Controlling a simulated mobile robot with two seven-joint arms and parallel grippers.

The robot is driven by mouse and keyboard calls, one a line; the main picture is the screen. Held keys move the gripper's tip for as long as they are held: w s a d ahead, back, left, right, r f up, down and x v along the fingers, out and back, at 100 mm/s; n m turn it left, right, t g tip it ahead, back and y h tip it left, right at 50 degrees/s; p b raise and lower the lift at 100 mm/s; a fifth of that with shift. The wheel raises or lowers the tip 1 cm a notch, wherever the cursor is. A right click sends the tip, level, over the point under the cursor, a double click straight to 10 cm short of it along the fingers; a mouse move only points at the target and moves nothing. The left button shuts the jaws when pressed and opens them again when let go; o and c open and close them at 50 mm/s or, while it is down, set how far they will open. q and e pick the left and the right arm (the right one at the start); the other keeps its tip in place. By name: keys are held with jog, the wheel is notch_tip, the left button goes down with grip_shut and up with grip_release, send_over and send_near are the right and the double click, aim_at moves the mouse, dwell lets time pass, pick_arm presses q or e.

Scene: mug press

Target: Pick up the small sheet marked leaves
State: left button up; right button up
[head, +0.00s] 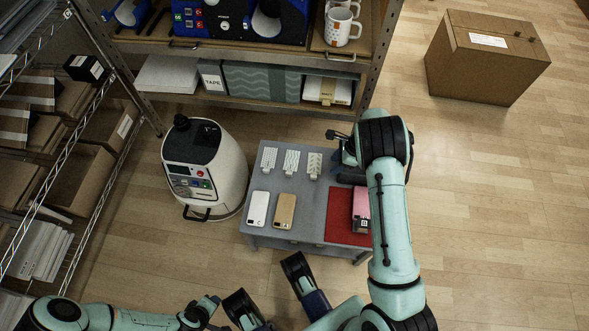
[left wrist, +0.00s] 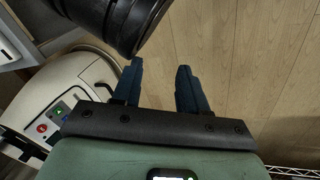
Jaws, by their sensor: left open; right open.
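Three small patterned sheets lie in a row at the back of the grey table (head: 270,222). The right one (head: 314,163) has a darker, leaf-like pattern; the middle sheet (head: 291,161) and left sheet (head: 269,160) are paler. The marks are too small to read surely. My right gripper (head: 338,156) is open, just right of the right sheet and apart from it in the picture; its height over the table is unclear. My left gripper (head: 208,306) is open and empty, low at the front left, and also shows in the left wrist view (left wrist: 160,68).
A white phone (head: 257,209) and a tan phone (head: 284,211) lie on the table's front. A red mat (head: 340,228) holds a pink item (head: 361,203), partly behind my right arm. A white rounded machine (head: 205,165) stands left. Shelving with mugs (head: 341,28) stands behind.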

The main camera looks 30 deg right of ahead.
jog(key=b, duration=0.2)
send_near(316, 177)
jog(key=x, duration=0.2)
jog(key=shift+s+d+f, duration=0.1)
jog(key=shift+d+f, duration=0.05)
jog(key=shift+f, duration=0.2)
jog(key=shift+w+b+x, duration=0.2)
jog(key=shift+b+x, duration=1)
jog(key=shift+x, duration=1.8)
pick_arm(q)
jog(key=s+a+f+g, duration=0.1)
jog(key=s+f+g, duration=0.2)
jog(key=s+f, duration=0.3)
jog(key=shift+s+a+f+n, duration=0.2)
jog(key=shift+s+f+n, duration=0.1)
jog(key=shift+s, duration=0.85)
pick_arm(e)
jog(key=shift+r, duration=0.15)
grip_shut()
